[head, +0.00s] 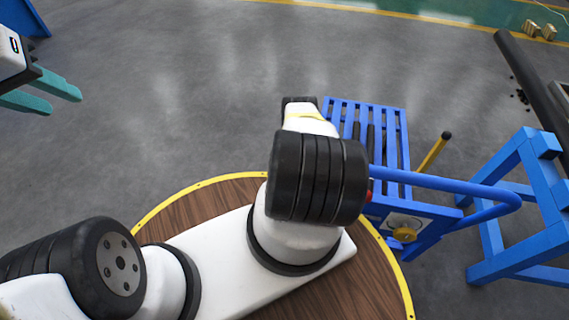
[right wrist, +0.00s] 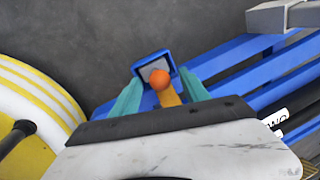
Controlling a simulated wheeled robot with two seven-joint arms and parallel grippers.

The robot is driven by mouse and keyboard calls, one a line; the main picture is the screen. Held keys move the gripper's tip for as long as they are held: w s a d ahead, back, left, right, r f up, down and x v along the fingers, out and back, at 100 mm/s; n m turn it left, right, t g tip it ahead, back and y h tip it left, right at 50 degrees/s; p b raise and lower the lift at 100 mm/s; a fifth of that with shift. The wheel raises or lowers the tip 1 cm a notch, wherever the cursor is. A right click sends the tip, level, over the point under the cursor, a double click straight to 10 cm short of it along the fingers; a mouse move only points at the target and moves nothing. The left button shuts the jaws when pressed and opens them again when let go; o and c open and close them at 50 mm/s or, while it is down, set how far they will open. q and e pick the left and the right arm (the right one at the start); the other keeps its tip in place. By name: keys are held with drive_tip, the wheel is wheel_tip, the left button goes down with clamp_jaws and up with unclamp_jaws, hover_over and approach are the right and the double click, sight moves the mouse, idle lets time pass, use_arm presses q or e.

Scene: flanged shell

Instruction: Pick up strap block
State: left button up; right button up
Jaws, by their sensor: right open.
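I cannot pick out the strap block with certainty. Small tan blocks (head: 539,31) lie on the floor at the far top right of the head view, with a thin line beside them, too small to tell more. My left gripper (head: 54,93) is at the upper left of the head view, its teal fingers apart and empty over the floor. My right gripper (right wrist: 161,92) is open in the right wrist view. An orange ball knob (right wrist: 159,80) on a yellow bar shows between its fingers; I see no grip on it. The right arm hides this gripper in the head view.
A blue slatted stand (head: 398,140) with a yellow handle (head: 434,152) is right of my arm. A blue trestle (head: 518,265) and a dark pipe (head: 530,80) are at the right. A round brown surface (head: 372,278) with a yellow rim lies below. Grey floor is clear at upper middle.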

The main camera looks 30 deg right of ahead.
drive_tip(key=shift+c, duration=0.3)
clamp_jaws()
idle(1.1)
